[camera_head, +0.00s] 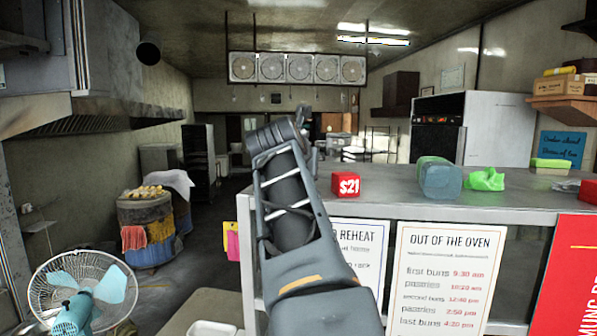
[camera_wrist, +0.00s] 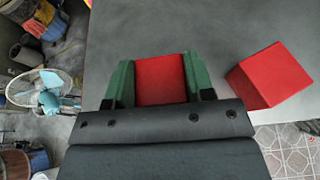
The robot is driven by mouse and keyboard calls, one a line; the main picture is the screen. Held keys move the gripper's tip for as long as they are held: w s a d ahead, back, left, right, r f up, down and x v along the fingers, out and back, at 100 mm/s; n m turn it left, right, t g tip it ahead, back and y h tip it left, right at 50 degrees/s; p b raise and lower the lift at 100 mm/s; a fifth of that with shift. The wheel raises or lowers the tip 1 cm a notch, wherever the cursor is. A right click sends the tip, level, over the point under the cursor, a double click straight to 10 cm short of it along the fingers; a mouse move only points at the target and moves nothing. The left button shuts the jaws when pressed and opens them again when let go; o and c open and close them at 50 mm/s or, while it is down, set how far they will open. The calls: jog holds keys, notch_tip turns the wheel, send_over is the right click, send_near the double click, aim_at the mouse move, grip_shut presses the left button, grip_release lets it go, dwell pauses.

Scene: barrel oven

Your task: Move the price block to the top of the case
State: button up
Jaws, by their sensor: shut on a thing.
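My gripper (camera_wrist: 154,82) has green fingers and is shut on a red block (camera_wrist: 160,79) in the wrist view. Only a plain red face of it shows, so I cannot tell whether it bears a price. In the head view my arm hides the gripper and, it seems, that block. A second red block (camera_wrist: 268,74) is at the right in the wrist view, apart from the gripper.
A blue-grey loaf-shaped object (camera_head: 440,180) and a crumpled green thing (camera_head: 484,180) lie on the top, further right. A fan (camera_head: 82,290) stands at the lower left. The floor aisle at the left is open.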

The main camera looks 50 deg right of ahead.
jog(key=shift+f, duration=0.15)
jog(key=shift+f, duration=0.15)
jog(key=o, duration=1)
